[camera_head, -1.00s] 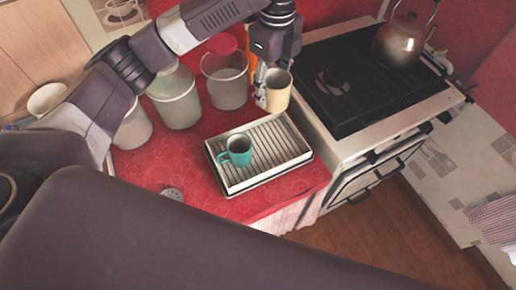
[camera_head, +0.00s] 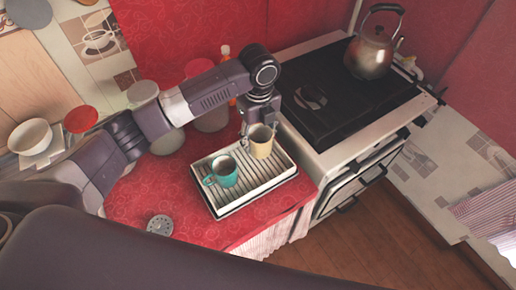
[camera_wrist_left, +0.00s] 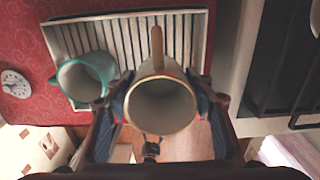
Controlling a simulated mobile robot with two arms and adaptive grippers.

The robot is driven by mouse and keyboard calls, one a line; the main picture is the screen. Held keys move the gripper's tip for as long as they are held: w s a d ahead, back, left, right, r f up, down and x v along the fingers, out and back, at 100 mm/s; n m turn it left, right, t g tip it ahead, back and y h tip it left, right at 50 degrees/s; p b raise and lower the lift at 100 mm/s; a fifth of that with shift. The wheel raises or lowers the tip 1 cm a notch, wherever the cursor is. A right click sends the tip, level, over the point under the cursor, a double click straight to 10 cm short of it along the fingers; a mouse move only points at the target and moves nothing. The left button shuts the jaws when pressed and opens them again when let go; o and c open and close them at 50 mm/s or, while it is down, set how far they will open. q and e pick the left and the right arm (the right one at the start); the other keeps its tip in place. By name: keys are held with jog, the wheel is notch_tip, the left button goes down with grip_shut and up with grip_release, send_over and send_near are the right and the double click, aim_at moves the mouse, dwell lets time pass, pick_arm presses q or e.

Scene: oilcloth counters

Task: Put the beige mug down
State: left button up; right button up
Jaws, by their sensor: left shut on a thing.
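The beige mug (camera_head: 261,142) is upright over the far right part of the white ribbed drying tray (camera_head: 232,203). I cannot tell whether its base touches the tray. My left gripper (camera_head: 252,124) is shut on the mug, coming from behind it. In the left wrist view the mug (camera_wrist_left: 160,104) sits between the two fingers of the left gripper (camera_wrist_left: 162,95), its handle pointing to the top. A teal mug (camera_head: 224,172) stands on the tray to the left, apart from the beige mug. It also shows in the left wrist view (camera_wrist_left: 84,78). My right gripper is not in view.
The black stove (camera_head: 345,85) with a metal kettle (camera_head: 371,52) is right of the tray. Containers stand behind my left arm. A round metal item (camera_head: 160,225) lies on the red counter (camera_head: 135,200). The tray's front half has bare room.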

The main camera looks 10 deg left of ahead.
aim_at(259, 126)
pick_arm(q)
notch_tip(259, 126, down, 6)
jog(key=shift+f+p, duration=0.1)
jog(key=shift+p, duration=0.3)
jog(key=shift+f, duration=0.1)
jog(key=shift+f, duration=0.2)
jog(key=o, duration=1.5)
jog(key=shift+c, duration=0.2)
jog(key=shift+r, duration=0.1)
notch_tip(259, 126, up, 12)
jog(key=shift+r+b, duration=0.1)
jog(key=shift+b, duration=0.8)
